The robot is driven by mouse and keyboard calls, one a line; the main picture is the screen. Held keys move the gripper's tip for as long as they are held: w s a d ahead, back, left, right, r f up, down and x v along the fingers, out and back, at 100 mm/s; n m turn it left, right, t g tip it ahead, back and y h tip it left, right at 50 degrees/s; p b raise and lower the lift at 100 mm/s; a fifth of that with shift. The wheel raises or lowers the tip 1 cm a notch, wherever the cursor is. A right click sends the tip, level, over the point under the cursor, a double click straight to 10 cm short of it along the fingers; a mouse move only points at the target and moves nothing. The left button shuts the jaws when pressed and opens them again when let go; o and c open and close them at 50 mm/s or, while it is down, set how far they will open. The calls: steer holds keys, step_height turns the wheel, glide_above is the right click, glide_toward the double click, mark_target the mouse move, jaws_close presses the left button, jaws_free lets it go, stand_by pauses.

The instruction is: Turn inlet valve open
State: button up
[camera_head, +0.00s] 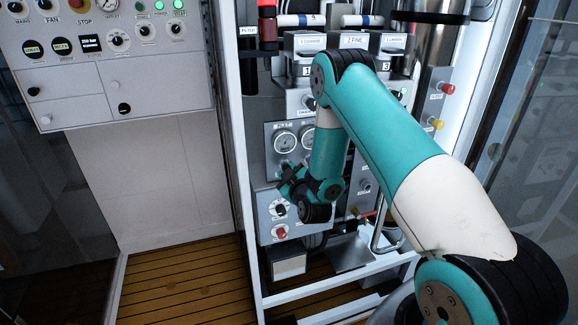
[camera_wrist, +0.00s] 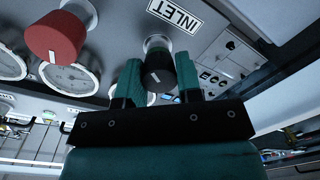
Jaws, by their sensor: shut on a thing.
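The inlet valve is a black knob (camera_wrist: 157,62) on a pale stem, beside the white INLET label (camera_wrist: 174,14) in the wrist view. A small white mark shows on its face. My gripper (camera_wrist: 158,82) is shut on the knob, with one teal finger on each side of it. In the head view my gripper (camera_head: 288,182) is at the front of the fill panel (camera_head: 272,222), below the gauges. The inlet knob cannot be made out there, as my gripper and wrist cover that area.
A red knob (camera_wrist: 55,36) and round gauges (camera_wrist: 70,79) sit left of the inlet knob in the wrist view. In the head view, a control box (camera_head: 60,85) hangs at the left. Wooden floor (camera_head: 180,283) below it is clear.

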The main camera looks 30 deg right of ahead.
steer(key=shift+s+n+p, duration=0.1)
steer(key=shift+n+p, duration=0.3)
steer(key=shift+n, duration=0.2)
steer(key=shift+f, duration=0.1)
steer(key=o, duration=0.9)
steer(key=shift+o, duration=0.2)
steer(key=b+v, duration=0.4)
steer(key=v, duration=0.8)
steer(key=shift+a, duration=0.15)
